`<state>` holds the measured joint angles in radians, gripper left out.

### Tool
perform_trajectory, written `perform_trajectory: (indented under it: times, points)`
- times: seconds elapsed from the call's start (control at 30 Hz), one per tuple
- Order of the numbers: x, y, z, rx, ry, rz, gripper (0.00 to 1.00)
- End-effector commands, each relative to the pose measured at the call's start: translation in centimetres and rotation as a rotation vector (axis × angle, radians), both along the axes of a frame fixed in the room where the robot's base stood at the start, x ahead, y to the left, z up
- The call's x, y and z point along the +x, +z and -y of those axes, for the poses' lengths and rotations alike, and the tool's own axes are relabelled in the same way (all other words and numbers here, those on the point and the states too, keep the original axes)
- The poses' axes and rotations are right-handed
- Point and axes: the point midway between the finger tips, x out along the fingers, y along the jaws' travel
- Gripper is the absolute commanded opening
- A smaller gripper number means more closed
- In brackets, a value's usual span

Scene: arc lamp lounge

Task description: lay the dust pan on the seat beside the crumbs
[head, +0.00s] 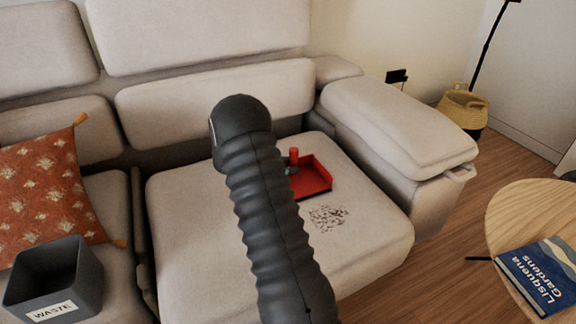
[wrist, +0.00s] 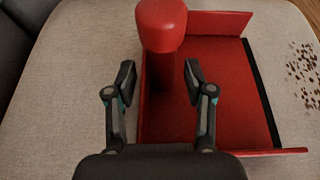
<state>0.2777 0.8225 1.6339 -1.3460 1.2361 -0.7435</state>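The red dust pan (head: 314,178) lies flat on the right seat cushion (head: 190,215), just behind the crumbs (head: 328,217). In the wrist view, the pan (wrist: 215,95) has its dark lip facing the crumbs (wrist: 304,73), with a strip of bare cushion between. Its thick red handle (wrist: 160,28) stands up from the pan. In the head view, my arm hides most of the gripper; only a small bit shows by the handle.
A grey waste bin (head: 75,265) and an orange patterned cushion (head: 50,180) are on the left seat. The sofa armrest (head: 395,125) rises at the right. A round wooden table (head: 515,205) with a blue book (head: 540,275) stands at far right. The cushion front is clear.

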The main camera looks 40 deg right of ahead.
Motion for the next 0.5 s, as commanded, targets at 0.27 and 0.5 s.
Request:
perform_trajectory:
  times: [0.27,0.5]
  points:
    - [0.0,0.1,0.0,0.0,0.0,0.0,0.61]
    - [0.5,0.9,-1.6,0.001,0.002,0.002,0.61]
